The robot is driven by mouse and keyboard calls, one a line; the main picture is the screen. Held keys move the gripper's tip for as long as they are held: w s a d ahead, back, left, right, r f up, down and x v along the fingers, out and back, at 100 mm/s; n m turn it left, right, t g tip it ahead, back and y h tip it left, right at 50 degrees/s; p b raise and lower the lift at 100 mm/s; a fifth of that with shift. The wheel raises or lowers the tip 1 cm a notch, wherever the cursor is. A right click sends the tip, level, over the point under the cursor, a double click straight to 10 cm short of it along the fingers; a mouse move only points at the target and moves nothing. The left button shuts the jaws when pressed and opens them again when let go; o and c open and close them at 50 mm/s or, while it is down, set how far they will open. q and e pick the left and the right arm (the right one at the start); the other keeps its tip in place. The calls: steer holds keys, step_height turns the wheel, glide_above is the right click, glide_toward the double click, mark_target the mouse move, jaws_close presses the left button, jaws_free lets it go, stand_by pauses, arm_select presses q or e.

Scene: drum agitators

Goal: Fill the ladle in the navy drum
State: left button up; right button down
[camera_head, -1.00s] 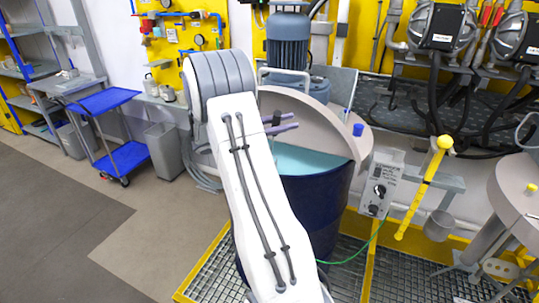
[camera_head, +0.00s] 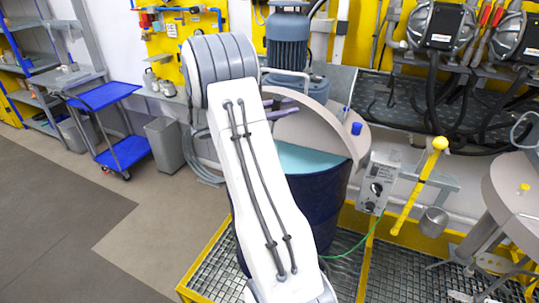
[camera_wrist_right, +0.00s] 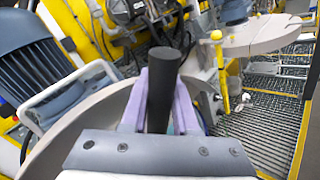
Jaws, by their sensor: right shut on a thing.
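The navy drum (camera_head: 322,212) stands in the middle of the head view, with pale teal liquid (camera_head: 305,159) showing below its half-open grey lid (camera_head: 325,122). My right gripper (camera_head: 288,108) is above the drum opening, its purple fingers partly hidden behind my white arm. In the right wrist view, the right gripper (camera_wrist_right: 160,100) is shut on a black handle (camera_wrist_right: 163,82), apparently the ladle's. The ladle's bowl is hidden, so I cannot tell whether it is in the liquid or holds any. My left gripper is not in view.
A blue-grey motor (camera_head: 288,42) stands behind the opening. A control box (camera_head: 379,183) and a yellow upright lever (camera_head: 420,186) are right of the drum. A metal cup (camera_head: 434,221) hangs near the lever. Another drum (camera_head: 512,190) stands at far right.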

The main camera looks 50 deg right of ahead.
steer(key=w+a+r+n+h+p, duration=0.1)
steer(key=w+a+n+h+p, duration=0.1)
steer(key=w, duration=0.6)
steer(key=shift+a+r+n+g+h+p, duration=0.25)
steer(key=shift+n+p, duration=0.25)
steer(key=shift+p, duration=0.35)
steer(key=shift+d, duration=0.1)
stand_by(0.9)
steer(key=s+d+f+m+y+b, duration=0.1)
steer(key=s+d+m+y+b, duration=0.1)
steer(key=s, duration=0.6)
steer(key=shift+d+f+m+b, duration=0.15)
steer(key=shift+f+m+b, duration=0.15)
steer(key=shift+m, duration=0.2)
steer(key=shift+r+y, duration=0.15)
steer(key=shift+y, duration=0.1)
stand_by(1.0)
step_height(320, 180, up, 7)
steer(key=p, duration=0.5)
stand_by(0.4)
